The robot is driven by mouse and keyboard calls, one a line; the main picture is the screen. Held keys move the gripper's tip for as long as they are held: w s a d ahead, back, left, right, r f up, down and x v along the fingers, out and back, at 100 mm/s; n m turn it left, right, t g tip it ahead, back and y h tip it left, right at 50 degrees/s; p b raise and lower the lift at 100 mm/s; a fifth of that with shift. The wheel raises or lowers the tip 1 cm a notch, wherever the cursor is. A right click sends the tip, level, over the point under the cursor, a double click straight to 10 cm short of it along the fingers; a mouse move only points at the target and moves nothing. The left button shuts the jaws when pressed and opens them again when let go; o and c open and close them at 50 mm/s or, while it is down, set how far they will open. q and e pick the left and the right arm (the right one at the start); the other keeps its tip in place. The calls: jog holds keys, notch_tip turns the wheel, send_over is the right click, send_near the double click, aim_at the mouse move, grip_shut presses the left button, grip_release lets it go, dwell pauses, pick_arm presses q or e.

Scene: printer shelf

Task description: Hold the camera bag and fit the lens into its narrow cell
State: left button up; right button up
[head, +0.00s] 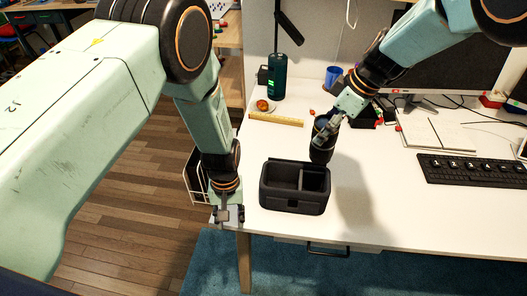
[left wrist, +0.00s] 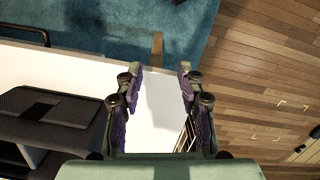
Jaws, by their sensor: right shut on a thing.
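The black camera bag (head: 291,201) stands upright and open on the white desk near its front edge, with a wide cell on the left and a narrow cell (head: 313,181) on the right. My right gripper (head: 328,130) is shut on the dark cylindrical lens (head: 320,151) and holds it upright, just behind and above the bag's right side. My left gripper (head: 229,215) is at the desk's left edge, left of the bag and apart from it. In the left wrist view its fingers (left wrist: 158,85) are spread and empty, with the bag (left wrist: 50,118) to the left.
A yellow ruler (head: 277,119), a dark green bottle (head: 277,76) and a blue cup (head: 333,76) are behind the bag. A keyboard (head: 474,170) lies to the right. The desk (head: 375,220) is clear right of the bag; wooden floor (head: 130,190) lies left.

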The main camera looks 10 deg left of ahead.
pick_arm(q)
notch_tip(320, 180, up, 8)
send_over(263, 180)
jog(key=s, duration=0.3)
jog(key=shift+f+h, duration=0.1)
jog(key=shift+h, duration=0.3)
jog(key=w, duration=0.1)
jog(key=w+r+m, duration=0.1)
jog(key=w, duration=0.1)
jog(key=w+r+m+t, duration=0.1)
jog(key=w, duration=0.1)
jog(key=shift+w+a+r+y, duration=0.1)
jog(key=shift+r+y, duration=0.1)
jog(key=shift+y, duration=0.2)
jog(key=shift+w+a+r+t, duration=0.1)
jog(key=shift+w+t, duration=0.2)
jog(key=shift+w, duration=0.05)
jog(key=shift+w+f+m, duration=0.1)
jog(key=shift+f+m, duration=0.15)
jog(key=shift+m, duration=0.05)
notch_tip(263, 180, down, 12)
jog(key=shift+r, duration=0.25)
jog(key=shift+c, duration=0.4)
grip_shut()
